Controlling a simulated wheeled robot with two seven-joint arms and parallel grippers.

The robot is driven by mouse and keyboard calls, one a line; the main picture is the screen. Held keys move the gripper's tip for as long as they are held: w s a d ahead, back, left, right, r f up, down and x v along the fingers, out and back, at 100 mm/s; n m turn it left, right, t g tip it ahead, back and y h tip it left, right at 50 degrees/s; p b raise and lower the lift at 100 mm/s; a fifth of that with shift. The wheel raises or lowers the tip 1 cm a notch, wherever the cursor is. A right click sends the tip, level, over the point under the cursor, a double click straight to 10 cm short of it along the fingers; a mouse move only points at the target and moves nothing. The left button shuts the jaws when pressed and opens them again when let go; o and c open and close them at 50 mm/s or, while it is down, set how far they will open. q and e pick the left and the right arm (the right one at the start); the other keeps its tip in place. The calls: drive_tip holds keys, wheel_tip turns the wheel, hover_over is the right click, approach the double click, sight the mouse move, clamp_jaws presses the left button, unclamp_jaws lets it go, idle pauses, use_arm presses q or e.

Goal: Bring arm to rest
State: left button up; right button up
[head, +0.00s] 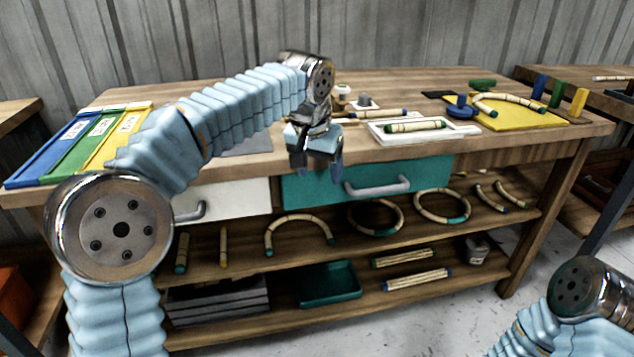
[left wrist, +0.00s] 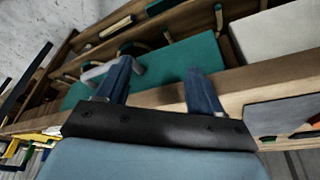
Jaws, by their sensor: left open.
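My left arm reaches in from the left in the head view, wrapped in a light blue ribbed sleeve. My left gripper (head: 320,170) hangs in front of the workbench's front edge, before the teal drawer (head: 420,176). It is open, with nothing between its fingers. In the left wrist view its two blue fingers (left wrist: 160,88) stand apart, with the teal drawer front (left wrist: 175,72) and bench edge beyond them. My right arm shows only as a joint and blue sleeve at the lower right of the head view; its gripper is out of frame.
The wooden workbench (head: 500,147) carries a white tray (head: 380,135) with rattan pieces, a yellow board (head: 535,118) with a bent piece, and coloured trays at left. A white drawer (head: 235,198) and shelves with rattan rings (head: 375,232) are below. Grey floor (head: 515,300) is clear at right.

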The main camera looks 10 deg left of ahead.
use_arm(q)
drive_tip(key=shift+s+d+f, duration=0.1)
drive_tip(key=shift+d+f, duration=0.05)
drive_tip(key=shift+f, duration=0.6)
drive_tip(key=s+d+f+g+h, duration=0.1)
drive_tip(key=d+f, duration=0.1)
drive_tip(key=f, duration=1.3)
drive_tip(key=s+d+f+g+h, duration=0.1)
drive_tip(key=s+d+f, duration=0.1)
drive_tip(key=f, duration=1.3)
drive_tip(key=s+a+f+n, duration=0.1)
drive_tip(key=s+f+n, duration=0.1)
drive_tip(key=s+f, duration=0.7)
drive_tip(key=s+a+f+n+g+h, duration=0.1)
drive_tip(key=s+f+n, duration=0.1)
drive_tip(key=s+f, duration=0.8)
drive_tip(key=s, duration=0.4)
drive_tip(key=shift+s+h, duration=0.3)
drive_tip(key=shift+s, duration=0.05)
